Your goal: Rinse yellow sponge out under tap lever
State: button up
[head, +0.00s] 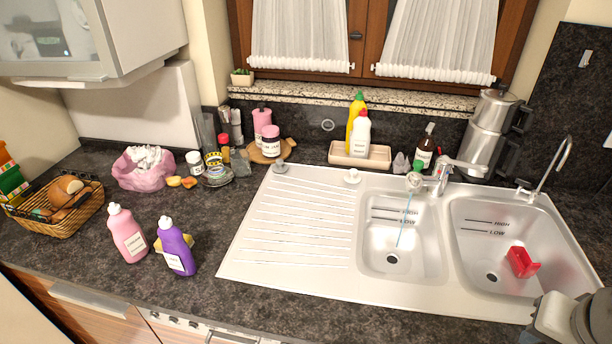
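A yellow block that looks like the sponge (158,245) lies on the dark counter at the left. The purple bottle in front hides most of it. The tap (440,180) stands behind the sink, with its lever (468,166) pointing right. A thin bluish stream of water (404,222) falls from the green-tipped spout into the smaller left basin (378,240). Part of my arm shows at the bottom right corner, but my gripper's fingers are not visible.
A pink bottle (127,234) and the purple bottle (176,247) stand close around the sponge. A red object (522,262) lies in the right basin (490,220). A bottle tray (345,160) and a steel pot (490,130) stand behind the sink. The ribbed drainboard (300,225) is mostly clear.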

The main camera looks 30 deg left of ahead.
aim_at(483, 168)
jog(key=u, duration=0.1)
jog(key=k, duration=0.4)
jog(key=z, duration=0.9)
jog(key=k, duration=1.55)
jog(key=u, duration=2.05)
jog(key=i, duration=1.7)
jog(key=u, duration=0.1)
